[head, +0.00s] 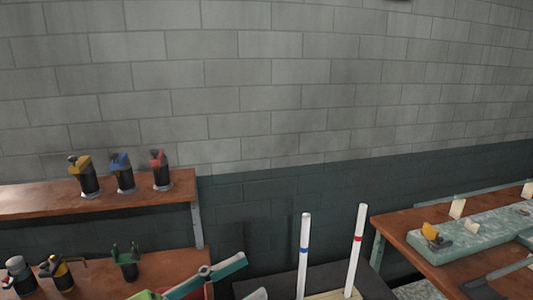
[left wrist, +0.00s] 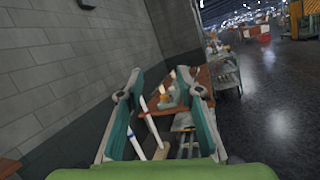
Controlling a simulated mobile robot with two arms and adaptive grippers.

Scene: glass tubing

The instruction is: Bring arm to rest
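My left gripper (head: 232,268) shows at the bottom of the head view, with a teal finger pointing up and right. In the left wrist view its two teal fingers (left wrist: 166,88) stand well apart, with nothing held between them. Two white tubes stand in the head view: one with a blue band (head: 304,255) and one with a red band (head: 355,250), leaning slightly. The gripper is left of both tubes and apart from them in the head view. The tubes also show beyond the fingers in the left wrist view. I do not see my right gripper.
A wooden shelf (head: 30,204) at left bears three dark tools with yellow, blue and red tops; more tools stand on the lower wooden surface (head: 185,263). A wooden table (head: 398,222) at right bears a teal-edged block (head: 470,238). A block wall (head: 270,90) stands behind.

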